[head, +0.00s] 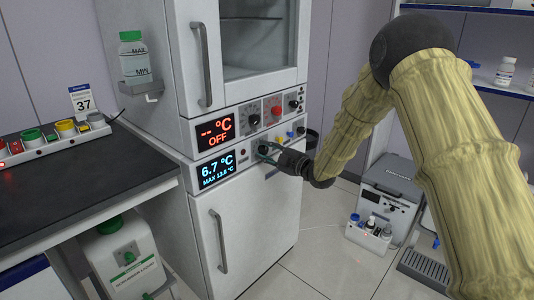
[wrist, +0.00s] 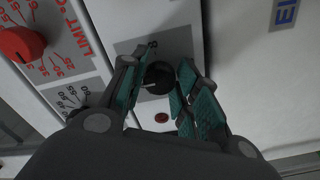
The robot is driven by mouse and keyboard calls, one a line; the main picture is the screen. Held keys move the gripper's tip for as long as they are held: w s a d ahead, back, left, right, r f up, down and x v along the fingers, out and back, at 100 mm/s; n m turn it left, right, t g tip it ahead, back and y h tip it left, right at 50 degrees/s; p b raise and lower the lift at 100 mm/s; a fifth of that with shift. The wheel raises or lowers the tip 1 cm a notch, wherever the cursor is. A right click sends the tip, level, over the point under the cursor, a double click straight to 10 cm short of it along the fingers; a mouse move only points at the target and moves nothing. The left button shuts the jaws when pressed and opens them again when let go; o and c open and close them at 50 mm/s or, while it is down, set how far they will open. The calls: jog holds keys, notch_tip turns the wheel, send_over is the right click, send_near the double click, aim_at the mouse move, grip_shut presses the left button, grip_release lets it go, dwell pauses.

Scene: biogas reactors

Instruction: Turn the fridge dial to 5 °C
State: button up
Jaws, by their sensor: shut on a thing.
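The fridge's lower panel has a blue display (head: 216,169) that reads 6.7 °C, with a smaller MAX line that seems to read 13.8 °C. To its right is the dark fridge dial (head: 262,148), partly covered by my gripper (head: 268,153). In the wrist view the round black dial (wrist: 157,78) sits between the teal-padded fingers of my gripper (wrist: 163,82), which are shut on it. A grey scale plate shows behind the dial, but most of its numbers and the pointer are hidden.
Above, an orange display (head: 215,131) reads OFF, beside a black knob and a red knob (head: 276,111). The fridge door handle (head: 219,241) is below. A bottle (head: 134,61) hangs at the cabinet's left side. A dark bench (head: 80,180) stands at left.

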jog(key=o, duration=1)
jog(key=shift+d, duration=0.1)
jog(key=v, duration=1.2)
